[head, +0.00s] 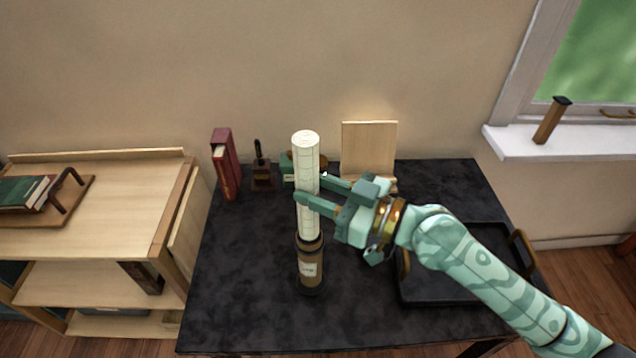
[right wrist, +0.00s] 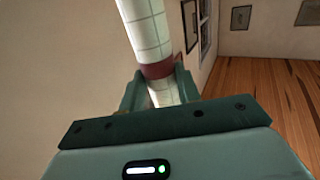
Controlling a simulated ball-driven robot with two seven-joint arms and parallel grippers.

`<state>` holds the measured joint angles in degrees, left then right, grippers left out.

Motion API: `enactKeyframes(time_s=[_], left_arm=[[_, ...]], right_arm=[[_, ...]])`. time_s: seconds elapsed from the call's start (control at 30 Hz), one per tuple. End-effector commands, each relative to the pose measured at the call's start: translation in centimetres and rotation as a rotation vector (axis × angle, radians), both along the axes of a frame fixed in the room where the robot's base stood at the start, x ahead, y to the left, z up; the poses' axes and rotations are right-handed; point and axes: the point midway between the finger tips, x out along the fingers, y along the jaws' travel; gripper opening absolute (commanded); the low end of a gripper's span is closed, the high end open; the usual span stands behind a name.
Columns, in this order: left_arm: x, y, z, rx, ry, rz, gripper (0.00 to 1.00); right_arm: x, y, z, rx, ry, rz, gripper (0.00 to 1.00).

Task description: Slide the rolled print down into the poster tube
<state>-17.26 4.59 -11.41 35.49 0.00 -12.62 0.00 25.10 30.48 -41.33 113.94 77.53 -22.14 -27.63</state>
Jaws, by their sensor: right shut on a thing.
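The rolled print (head: 307,158) is a long white roll with a grid pattern, held upright. My right gripper (head: 311,190) is shut on it around its middle. In the right wrist view the print (right wrist: 146,32) stands between the fingers (right wrist: 158,88), with a dark red band around it. The poster tube (head: 310,268) is brown with dark ends and a pale label, and stands upright on the dark table. The print's lower end meets the tube's mouth in the head view, roughly in line. I cannot tell how far inside it is. My left gripper is out of view.
The dark table (head: 245,270) holds a red book (head: 224,165), a small wooden holder (head: 262,175) and a pale wooden stand (head: 369,148) behind the tube. A black tray (head: 440,290) lies right, under my arm. A wooden shelf (head: 110,205) stands left. The front left table is clear.

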Motion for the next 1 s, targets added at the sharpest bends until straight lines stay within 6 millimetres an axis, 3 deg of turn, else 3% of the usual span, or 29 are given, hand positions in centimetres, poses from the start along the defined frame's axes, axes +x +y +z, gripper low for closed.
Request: enactKeyframes(time_s=[0.03,1.0], left_arm=[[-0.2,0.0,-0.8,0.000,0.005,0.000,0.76],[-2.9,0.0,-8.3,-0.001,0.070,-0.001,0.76]], right_arm=[[0.0,0.0,-1.0,0.000,0.002,0.000,0.10],[0.0,0.0,-10.3,0.001,0.004,0.001,0.10]])
